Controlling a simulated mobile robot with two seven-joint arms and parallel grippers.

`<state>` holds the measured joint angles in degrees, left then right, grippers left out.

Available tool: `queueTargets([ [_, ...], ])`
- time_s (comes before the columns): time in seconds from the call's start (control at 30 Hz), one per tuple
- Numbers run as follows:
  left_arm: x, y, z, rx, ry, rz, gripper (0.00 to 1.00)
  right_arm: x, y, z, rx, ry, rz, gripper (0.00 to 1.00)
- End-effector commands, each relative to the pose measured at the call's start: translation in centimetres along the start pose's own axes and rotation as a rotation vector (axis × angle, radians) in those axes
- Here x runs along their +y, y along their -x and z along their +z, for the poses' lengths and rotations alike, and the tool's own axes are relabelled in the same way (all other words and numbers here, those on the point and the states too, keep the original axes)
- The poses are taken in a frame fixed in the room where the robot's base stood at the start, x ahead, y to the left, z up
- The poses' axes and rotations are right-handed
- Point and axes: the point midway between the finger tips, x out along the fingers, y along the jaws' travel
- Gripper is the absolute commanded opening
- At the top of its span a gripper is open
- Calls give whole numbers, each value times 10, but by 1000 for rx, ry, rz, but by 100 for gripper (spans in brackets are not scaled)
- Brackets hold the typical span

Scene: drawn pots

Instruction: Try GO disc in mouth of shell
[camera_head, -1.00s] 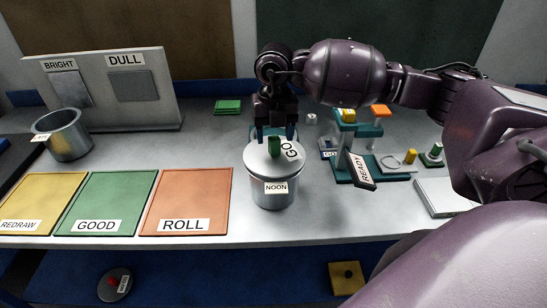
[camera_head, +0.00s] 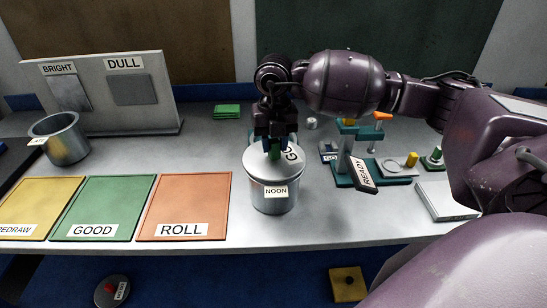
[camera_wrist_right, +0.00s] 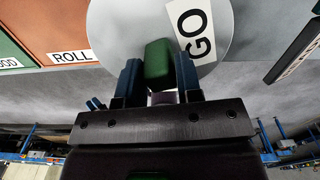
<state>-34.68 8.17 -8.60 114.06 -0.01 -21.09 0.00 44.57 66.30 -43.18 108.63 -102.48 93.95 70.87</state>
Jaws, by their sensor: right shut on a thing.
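The GO disc (camera_head: 258,163) is a round grey lid with a green knob and a white GO label. It lies over the mouth of the metal shell (camera_head: 272,203) labelled NOON. I cannot tell whether it is fully seated in the mouth. My right gripper (camera_head: 273,148) is shut on the disc's green knob from above. In the right wrist view the green knob (camera_wrist_right: 158,60) is between the blue fingers, with the disc (camera_wrist_right: 120,30) beyond it. The shell is hidden there by the disc. My left gripper is not in view.
Yellow, green (camera_head: 103,200) and orange (camera_head: 186,200) mats lie to the left. Another metal pot (camera_head: 64,142) stands far left, before the BRIGHT/DULL board (camera_head: 110,85). A teal stand (camera_head: 347,165) with a READY plate (camera_head: 362,175) is close on the right.

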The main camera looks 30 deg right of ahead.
Motion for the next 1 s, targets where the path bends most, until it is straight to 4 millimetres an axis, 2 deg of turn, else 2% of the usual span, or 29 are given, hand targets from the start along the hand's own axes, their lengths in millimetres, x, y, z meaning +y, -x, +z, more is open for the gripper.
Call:
queueTargets([
  [0.03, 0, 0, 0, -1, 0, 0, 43, 0, 0, 0, 0, 0, 0, 9],
  [0.1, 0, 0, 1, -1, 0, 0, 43, 0, 0, 0, 0, 0, 0, 0],
  [0.37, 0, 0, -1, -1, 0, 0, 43, 0, 3, 0, -1, 0, 1, 0],
  [1.0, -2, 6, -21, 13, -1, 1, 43, 0, 33, 0, -2, 0, 1, 0],
])
